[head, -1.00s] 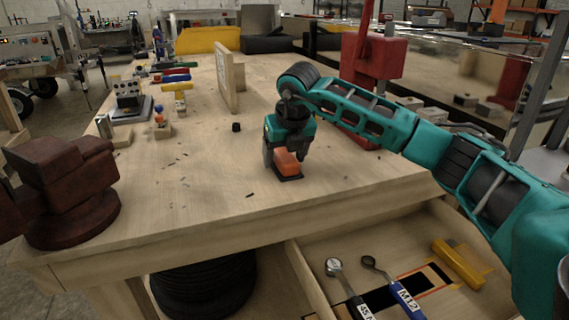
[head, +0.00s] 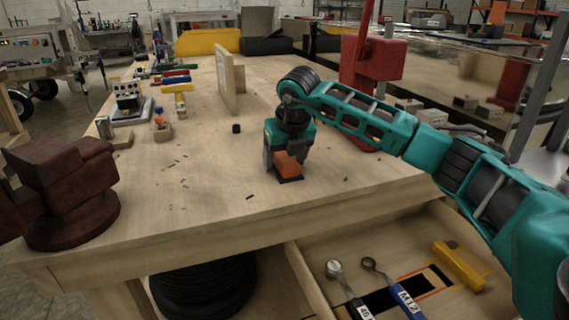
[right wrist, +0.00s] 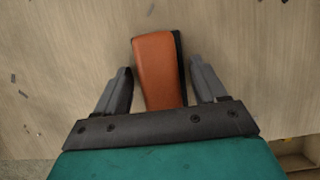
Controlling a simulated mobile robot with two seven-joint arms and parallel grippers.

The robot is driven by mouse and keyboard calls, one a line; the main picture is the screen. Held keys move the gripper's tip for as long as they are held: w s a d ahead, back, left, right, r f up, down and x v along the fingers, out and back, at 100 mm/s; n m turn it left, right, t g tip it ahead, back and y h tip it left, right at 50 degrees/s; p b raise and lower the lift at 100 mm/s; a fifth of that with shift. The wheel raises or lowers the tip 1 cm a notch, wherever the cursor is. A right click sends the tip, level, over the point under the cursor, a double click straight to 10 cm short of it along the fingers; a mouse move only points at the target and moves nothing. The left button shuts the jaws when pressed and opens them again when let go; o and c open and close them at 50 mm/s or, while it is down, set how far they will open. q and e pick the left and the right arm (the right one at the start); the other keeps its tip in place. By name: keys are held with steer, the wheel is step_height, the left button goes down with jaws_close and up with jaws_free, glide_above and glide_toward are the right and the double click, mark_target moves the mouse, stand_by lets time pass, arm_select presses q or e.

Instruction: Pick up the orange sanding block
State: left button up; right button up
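The orange sanding block (head: 287,164) with a dark base lies on the wooden workbench (head: 215,200) near its front edge. In the right wrist view the block (right wrist: 158,70) sits between the two grey fingers. My right gripper (head: 285,168) is down over the block from above, in the right wrist view (right wrist: 163,92) its fingers are open, with a gap on the left side and a smaller gap on the right. The block still rests on the bench. My left gripper is not in view.
A dark red vise (head: 70,190) stands at the bench's left front corner. An upright wooden board (head: 228,82) stands farther back. An open drawer (head: 320,250) with wrenches is below the front edge. A small black cylinder (head: 236,128) stands left of my gripper.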

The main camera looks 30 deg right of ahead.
steer(key=c, duration=0.8)
